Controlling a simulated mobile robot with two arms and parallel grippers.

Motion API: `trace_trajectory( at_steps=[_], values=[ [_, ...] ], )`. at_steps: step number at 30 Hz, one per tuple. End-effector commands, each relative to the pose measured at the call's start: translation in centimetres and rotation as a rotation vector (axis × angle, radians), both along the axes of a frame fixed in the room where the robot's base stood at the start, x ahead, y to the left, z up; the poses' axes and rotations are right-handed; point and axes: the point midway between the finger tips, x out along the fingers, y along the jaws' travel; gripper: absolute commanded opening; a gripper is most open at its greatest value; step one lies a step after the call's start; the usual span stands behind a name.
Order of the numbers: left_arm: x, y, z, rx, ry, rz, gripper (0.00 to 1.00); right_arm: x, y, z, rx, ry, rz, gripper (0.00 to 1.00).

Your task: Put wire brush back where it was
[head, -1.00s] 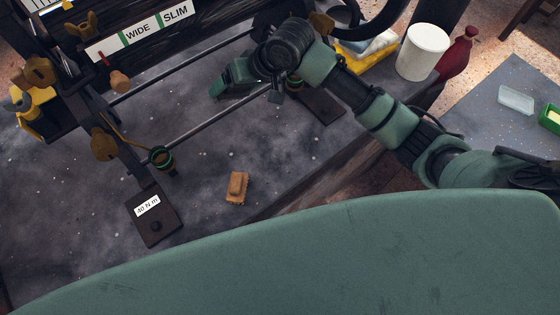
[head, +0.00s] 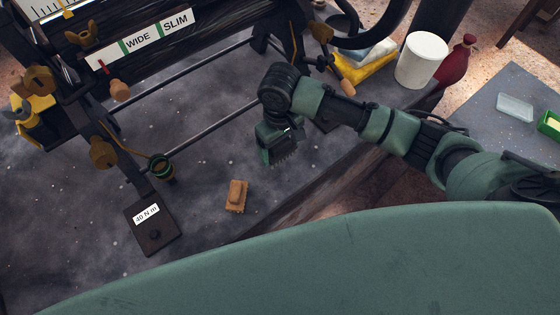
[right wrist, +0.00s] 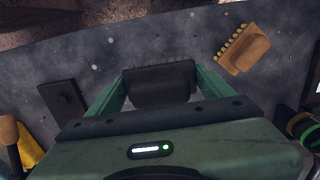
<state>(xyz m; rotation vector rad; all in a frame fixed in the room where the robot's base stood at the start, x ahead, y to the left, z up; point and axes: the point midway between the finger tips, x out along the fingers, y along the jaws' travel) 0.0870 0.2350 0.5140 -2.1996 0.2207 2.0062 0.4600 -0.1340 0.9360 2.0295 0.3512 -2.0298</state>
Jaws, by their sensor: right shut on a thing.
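My right gripper (head: 280,150) hangs over the grey stone surface, pointing down, up and right of a wooden brush. It is shut on a dark block, which I take to be the wire brush (right wrist: 160,84); it spans between the two fingers in the right wrist view. Short bristles show below the gripper in the head view. A tan wooden brush (head: 237,196) with toothlike bristles lies on the surface; it also shows in the right wrist view (right wrist: 242,50), apart from the gripper. My left gripper is not in view.
A dark plate labelled 40 N m (head: 152,222) lies at left. Metal rods (head: 180,72) cross the surface behind. The surface around the wooden brush is clear.

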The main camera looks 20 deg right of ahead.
Motion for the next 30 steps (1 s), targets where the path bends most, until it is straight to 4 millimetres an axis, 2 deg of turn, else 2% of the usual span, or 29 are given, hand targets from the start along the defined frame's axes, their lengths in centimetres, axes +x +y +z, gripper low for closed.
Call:
trace_trajectory(
  at_steps=[4, 11, 18, 29, 30],
  values=[
    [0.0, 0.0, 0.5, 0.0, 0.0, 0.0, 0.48, -0.1, 0.0, -3.1, 0.0, 0.003, 0.001, 0.49],
    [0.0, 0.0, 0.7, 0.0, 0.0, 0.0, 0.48, 0.0, 0.1, -5.3, 0.001, 0.0, 0.001, 0.49],
    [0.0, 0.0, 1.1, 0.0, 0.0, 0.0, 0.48, 0.0, 0.1, -8.7, 0.001, 0.0, 0.001, 0.49],
    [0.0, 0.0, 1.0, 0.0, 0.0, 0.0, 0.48, 0.0, 0.1, -9.2, 0.002, -0.002, 0.002, 0.49],
    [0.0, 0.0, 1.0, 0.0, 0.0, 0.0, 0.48, 0.0, 0.1, -9.3, 0.001, -0.001, 0.002, 0.84]
  ],
)
